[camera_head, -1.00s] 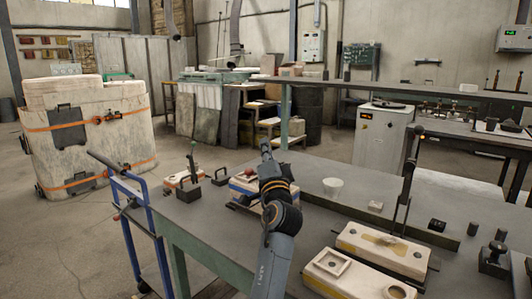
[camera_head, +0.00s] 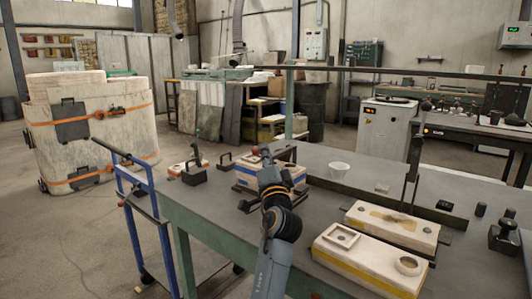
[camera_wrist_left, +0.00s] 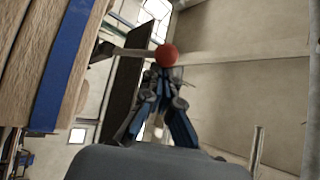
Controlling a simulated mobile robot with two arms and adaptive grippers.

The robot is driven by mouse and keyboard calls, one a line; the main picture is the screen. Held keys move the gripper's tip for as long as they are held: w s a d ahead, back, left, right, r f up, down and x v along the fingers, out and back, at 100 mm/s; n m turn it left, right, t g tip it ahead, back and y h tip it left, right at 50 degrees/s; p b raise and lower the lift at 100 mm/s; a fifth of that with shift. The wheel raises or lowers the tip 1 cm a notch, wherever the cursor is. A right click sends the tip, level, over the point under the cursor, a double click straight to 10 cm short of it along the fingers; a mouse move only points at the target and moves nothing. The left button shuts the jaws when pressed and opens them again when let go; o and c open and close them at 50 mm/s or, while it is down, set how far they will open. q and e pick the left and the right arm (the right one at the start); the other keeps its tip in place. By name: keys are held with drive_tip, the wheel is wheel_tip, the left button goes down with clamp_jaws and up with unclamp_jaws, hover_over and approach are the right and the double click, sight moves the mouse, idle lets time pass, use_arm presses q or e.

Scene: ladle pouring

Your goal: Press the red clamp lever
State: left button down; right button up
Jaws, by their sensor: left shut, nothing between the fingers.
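The red clamp lever shows as a round red knob (camera_head: 256,151) beside the blue-striped mould box (camera_head: 247,181) on the table. In the left wrist view the knob (camera_wrist_left: 166,56) is just beyond my closed fingertips. My left gripper (camera_head: 266,153) is shut and empty, right at the knob in the head view. I cannot tell whether the fingertips touch it. It also shows in the left wrist view (camera_wrist_left: 162,76). The lever's lower part is mostly hidden by my arm and the box. My right gripper is not in view.
The green-edged table (camera_head: 220,222) carries two pale mould blocks at the front right. A white cup (camera_head: 339,170) stands behind them. A black-handled clamp (camera_head: 196,172) is left of the box. A blue cart (camera_head: 150,215) stands at the table's left.

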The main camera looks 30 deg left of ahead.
use_arm(q)
drive_tip(key=shift+f, duration=0.25)
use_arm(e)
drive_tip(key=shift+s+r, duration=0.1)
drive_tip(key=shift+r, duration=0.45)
use_arm(q)
drive_tip(key=v, duration=0.7)
drive_tip(key=shift+s+d, duration=0.2)
drive_tip(key=shift+d, duration=0.05)
